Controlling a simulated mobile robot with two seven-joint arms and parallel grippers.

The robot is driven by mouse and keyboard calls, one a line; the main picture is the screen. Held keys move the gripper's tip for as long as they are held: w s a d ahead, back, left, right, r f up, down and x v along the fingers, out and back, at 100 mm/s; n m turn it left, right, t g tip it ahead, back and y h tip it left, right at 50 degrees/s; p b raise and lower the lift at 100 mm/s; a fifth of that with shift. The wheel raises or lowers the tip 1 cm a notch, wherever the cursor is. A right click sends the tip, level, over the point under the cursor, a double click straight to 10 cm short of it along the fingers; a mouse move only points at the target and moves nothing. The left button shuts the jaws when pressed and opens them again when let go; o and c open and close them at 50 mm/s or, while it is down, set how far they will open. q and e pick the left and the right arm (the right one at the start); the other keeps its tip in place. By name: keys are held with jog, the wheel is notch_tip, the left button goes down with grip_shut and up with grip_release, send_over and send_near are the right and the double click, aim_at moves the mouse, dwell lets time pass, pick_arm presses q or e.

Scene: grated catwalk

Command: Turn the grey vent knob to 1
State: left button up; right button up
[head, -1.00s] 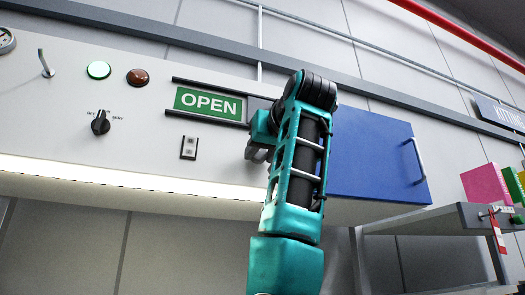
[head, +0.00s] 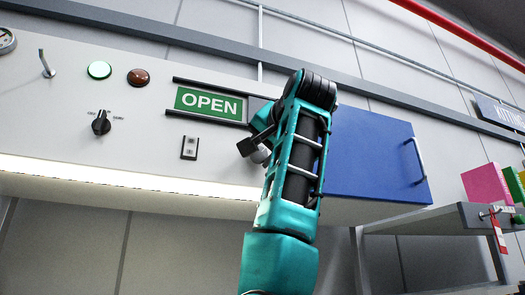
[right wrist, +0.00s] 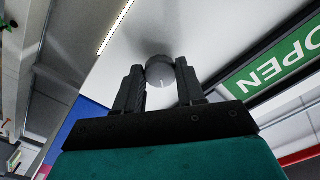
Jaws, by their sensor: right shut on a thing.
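The grey vent knob (right wrist: 158,70) is a round grey knob on the pale panel, seen between my fingers in the right wrist view. A short pale line shows on its face; no numbers around it can be read. In the head view the knob (head: 260,156) shows only as a small grey piece beside my wrist, mostly hidden by my arm. My right gripper (right wrist: 160,82) is shut on the knob, with one dark finger on each side. It also shows in the head view (head: 254,145), tilted, below the OPEN sign. My left gripper is not in view.
A blue door (head: 370,155) with a handle is close on the right.

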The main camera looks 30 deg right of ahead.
jog(key=shift+r+m, duration=0.1)
jog(key=shift+m, duration=0.4)
jog(key=o, duration=1)
jog(key=shift+o, duration=0.2)
jog(key=shift+s, duration=0.15)
jog(key=shift+s+a, duration=0.1)
jog(key=shift+s, duration=0.2)
jog(key=b+v, duration=0.3)
jog(key=v, duration=0.9)
jog(key=shift+a, duration=0.1)
